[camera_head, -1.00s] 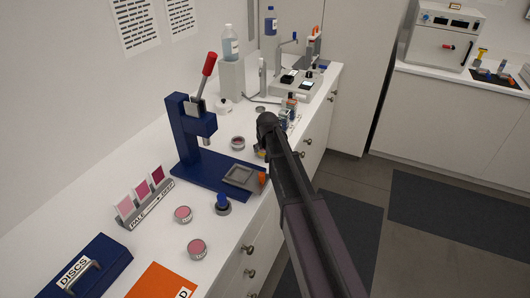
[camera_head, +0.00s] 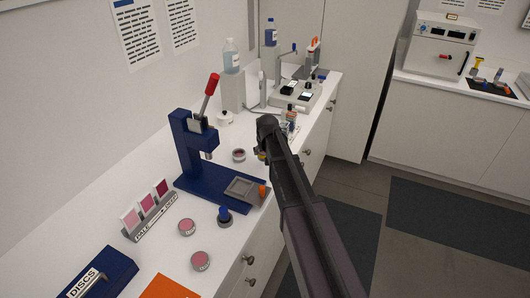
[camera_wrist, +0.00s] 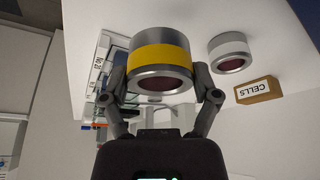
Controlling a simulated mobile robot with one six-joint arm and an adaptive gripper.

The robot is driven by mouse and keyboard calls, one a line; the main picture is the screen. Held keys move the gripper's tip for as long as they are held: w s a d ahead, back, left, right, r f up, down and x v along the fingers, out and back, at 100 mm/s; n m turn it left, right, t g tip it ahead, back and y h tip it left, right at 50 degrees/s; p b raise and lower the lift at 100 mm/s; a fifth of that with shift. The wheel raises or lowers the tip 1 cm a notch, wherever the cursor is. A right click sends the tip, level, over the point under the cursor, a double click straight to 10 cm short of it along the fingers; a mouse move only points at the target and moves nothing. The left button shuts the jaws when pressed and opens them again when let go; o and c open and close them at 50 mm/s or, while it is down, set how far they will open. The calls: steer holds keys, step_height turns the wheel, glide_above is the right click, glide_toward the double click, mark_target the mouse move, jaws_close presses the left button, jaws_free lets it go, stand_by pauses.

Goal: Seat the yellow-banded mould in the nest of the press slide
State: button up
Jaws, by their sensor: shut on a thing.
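The yellow-banded mould (camera_wrist: 160,58), a silver cylinder with a dark red face, is between the fingers of my gripper (camera_wrist: 163,92), which is shut on its sides in the wrist view. In the head view my arm hides most of the gripper and mould; only a bit of yellow (camera_head: 261,155) shows beside it. The blue press (camera_head: 190,145) with a red-handled lever stands on the counter. Its slide carries a grey square nest (camera_head: 243,188), which looks empty, with an orange knob (camera_head: 262,191) to its right. My gripper is beyond the nest, toward the back of the counter.
A blue-topped item (camera_head: 224,214) is near the slide's front edge. The wrist view shows a white-banded jar (camera_wrist: 230,52) and a CELLS block (camera_wrist: 257,90).

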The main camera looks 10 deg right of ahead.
steer(key=shift+r+p, duration=1.9)
steer(key=shift+r, duration=0.45)
steer(key=shift+d, duration=0.15)
